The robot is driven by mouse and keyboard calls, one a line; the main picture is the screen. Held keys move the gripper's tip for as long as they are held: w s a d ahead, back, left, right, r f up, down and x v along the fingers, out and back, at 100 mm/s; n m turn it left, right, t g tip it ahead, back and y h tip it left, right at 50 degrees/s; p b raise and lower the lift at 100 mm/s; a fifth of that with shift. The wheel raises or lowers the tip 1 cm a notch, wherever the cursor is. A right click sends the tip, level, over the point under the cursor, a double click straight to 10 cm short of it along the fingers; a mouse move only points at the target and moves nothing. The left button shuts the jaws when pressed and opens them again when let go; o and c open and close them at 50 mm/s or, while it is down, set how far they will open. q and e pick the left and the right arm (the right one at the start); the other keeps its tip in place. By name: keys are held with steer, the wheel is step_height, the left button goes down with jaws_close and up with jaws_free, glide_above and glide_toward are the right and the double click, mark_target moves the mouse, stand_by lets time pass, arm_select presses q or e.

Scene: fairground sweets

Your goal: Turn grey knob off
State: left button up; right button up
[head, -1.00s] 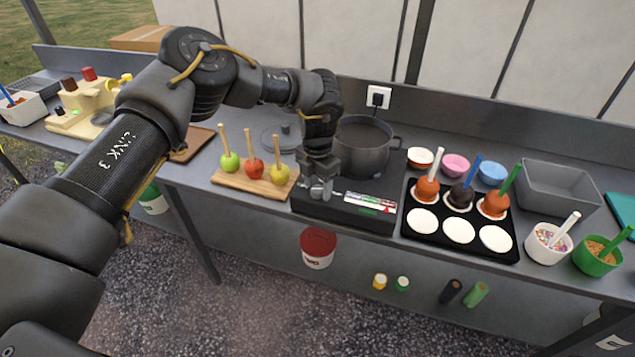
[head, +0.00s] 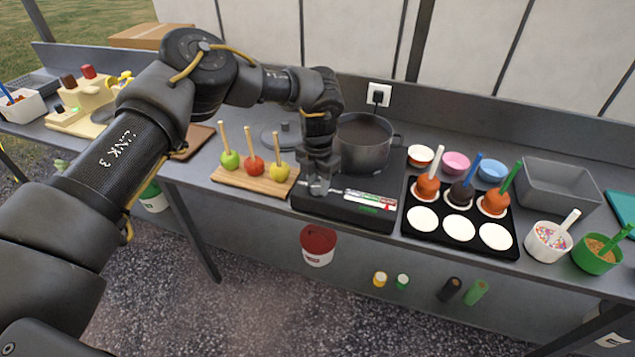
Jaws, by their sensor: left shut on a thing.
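A black hot plate (head: 352,213) stands at the front edge of the metal counter, with a control panel of coloured markings (head: 371,201) on its top. A dark grey pot (head: 364,152) sits on it. My left gripper (head: 319,188) points down over the left part of the hot plate, left of the panel. It is shut on the grey knob, which the fingers and wrist almost wholly hide. I cannot make out the knob's pointer or setting. My right gripper is not in view.
A wooden board (head: 240,182) with three apples on sticks lies close left of the gripper. A black tray (head: 425,242) with dipped apples and white discs lies right. A plug (head: 378,97) sits in the wall socket. A pot lid (head: 281,137) lies behind.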

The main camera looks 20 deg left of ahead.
arm_select(q)
steer(key=n, duration=0.7)
steer(key=shift+n, duration=0.3)
steer(key=n, duration=0.2)
steer(key=shift+n, duration=0.4)
steer(key=n+p, duration=0.1)
steer(key=n, duration=0.1)
steer(key=shift+r+n, duration=0.1)
steer(key=shift+n, duration=0.3)
steer(key=n+p, duration=0.2)
steer(key=n, duration=0.1)
steer(key=shift+r+n, duration=0.1)
steer(key=shift+n, duration=0.2)
steer(key=n+p, duration=0.2)
steer(key=n, duration=0.1)
steer(key=shift+n+p, duration=0.3)
steer(key=n+p, duration=0.2)
steer(key=n, duration=0.2)
steer(key=shift+p, duration=0.4)
steer(key=shift+w+n+p, duration=0.1)
steer(key=shift+n+p, duration=0.6)
steer(key=shift+n, duration=0.6)
